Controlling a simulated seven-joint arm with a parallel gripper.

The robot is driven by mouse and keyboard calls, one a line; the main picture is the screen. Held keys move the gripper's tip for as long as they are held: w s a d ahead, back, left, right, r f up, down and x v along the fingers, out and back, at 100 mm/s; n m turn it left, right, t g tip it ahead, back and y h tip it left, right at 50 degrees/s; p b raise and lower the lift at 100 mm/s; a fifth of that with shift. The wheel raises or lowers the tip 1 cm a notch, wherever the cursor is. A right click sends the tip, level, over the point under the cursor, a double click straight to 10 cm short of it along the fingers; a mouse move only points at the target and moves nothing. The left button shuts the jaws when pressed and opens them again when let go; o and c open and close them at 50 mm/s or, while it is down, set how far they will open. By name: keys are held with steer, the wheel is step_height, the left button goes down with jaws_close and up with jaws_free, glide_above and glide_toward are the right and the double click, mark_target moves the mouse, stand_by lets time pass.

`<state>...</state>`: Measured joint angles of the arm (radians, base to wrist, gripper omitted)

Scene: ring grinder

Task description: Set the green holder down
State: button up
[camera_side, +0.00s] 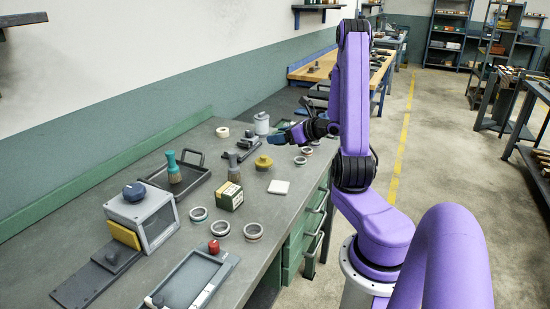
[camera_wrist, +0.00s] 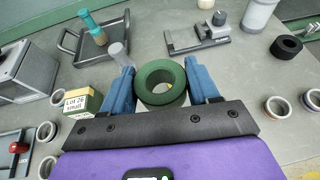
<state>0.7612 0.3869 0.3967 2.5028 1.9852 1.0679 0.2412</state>
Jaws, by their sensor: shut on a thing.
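The green holder (camera_wrist: 146,92) is a thick dark green ring. In the wrist view it sits between the two blue fingers of my gripper (camera_wrist: 163,76), which are shut on its sides. A bit of yellow shows through its hole, and the holder looks to be above the bench top. In the side view my gripper (camera_side: 278,140) is over the far part of the grey bench (camera_side: 255,215), pointing left. I cannot make out the holder clearly there.
Near my gripper are a grey clamp-like fixture (camera_wrist: 198,37), a white canister (camera_wrist: 258,14) and a black ring (camera_wrist: 286,47). A yellow knobbed piece (camera_side: 264,162), a white block (camera_side: 279,187), a labelled box (camera_side: 230,196), a tray (camera_side: 190,178) and several metal rings (camera_side: 253,231) stand nearer.

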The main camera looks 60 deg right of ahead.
steer(key=s+d+m+h, duration=0.1)
steer(key=d+m+h, duration=0.1)
steer(key=d, duration=0.1)
glide_above(275, 157)
steer(key=shift+h, duration=0.3)
step_height(275, 157, down, 9)
steer(key=shift+s, duration=0.1)
steer(key=shift+w+d+f+g, duration=0.1)
steer(key=shift+w+f+g, duration=0.05)
steer(key=shift+f, duration=0.5)
steer(key=shift+w+d+f+g, duration=0.1)
steer(key=shift+f+g, duration=0.05)
steer(key=shift+f, duration=1.05)
steer(key=shift+f, duration=0.5)
